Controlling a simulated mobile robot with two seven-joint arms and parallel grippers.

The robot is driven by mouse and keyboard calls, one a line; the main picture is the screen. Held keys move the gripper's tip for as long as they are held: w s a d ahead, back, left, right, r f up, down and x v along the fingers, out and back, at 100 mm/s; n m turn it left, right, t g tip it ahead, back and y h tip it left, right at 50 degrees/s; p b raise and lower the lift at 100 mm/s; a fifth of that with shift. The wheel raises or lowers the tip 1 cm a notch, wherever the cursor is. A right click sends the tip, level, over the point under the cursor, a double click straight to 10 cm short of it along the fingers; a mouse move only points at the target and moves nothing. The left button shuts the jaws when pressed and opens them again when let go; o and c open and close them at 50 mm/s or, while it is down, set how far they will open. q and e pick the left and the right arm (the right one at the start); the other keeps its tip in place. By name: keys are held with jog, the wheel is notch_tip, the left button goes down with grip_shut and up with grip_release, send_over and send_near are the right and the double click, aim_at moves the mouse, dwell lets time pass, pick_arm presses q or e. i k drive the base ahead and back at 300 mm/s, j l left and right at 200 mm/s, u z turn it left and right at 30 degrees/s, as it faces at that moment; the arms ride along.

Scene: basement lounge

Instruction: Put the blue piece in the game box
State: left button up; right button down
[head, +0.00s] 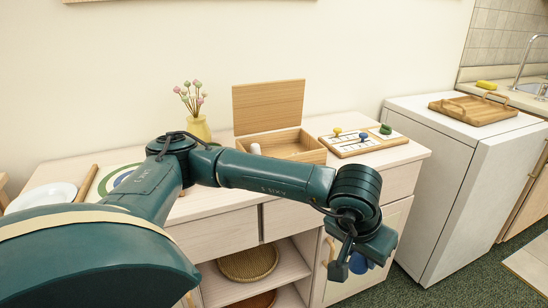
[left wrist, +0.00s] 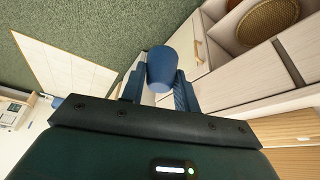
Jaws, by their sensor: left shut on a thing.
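My left gripper (head: 352,258) is shut on the blue piece (head: 358,264). It holds the piece in front of the cabinet, below the level of its top. In the left wrist view the blue piece (left wrist: 161,68) sits between both fingers of my left gripper (left wrist: 160,85). The game box (head: 310,155) is a wooden box on the cabinet top with its lid (head: 268,105) standing open at the back. My arm hides part of the box's front. My right gripper is not in view.
A game board (head: 352,150) with yellow, blue and green pieces lies right of the box. A yellow vase (head: 198,130) with flowers stands left of it. A white appliance (head: 445,160) bearing a wooden tray (head: 473,110) is at the right. Baskets (head: 248,262) sit on the open shelves.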

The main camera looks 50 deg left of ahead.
aim_at(295, 150)
jog(key=j+z, duration=0.15)
jog(key=j, duration=0.7)
jog(key=i+j, duration=0.4)
jog(key=i, duration=0.15)
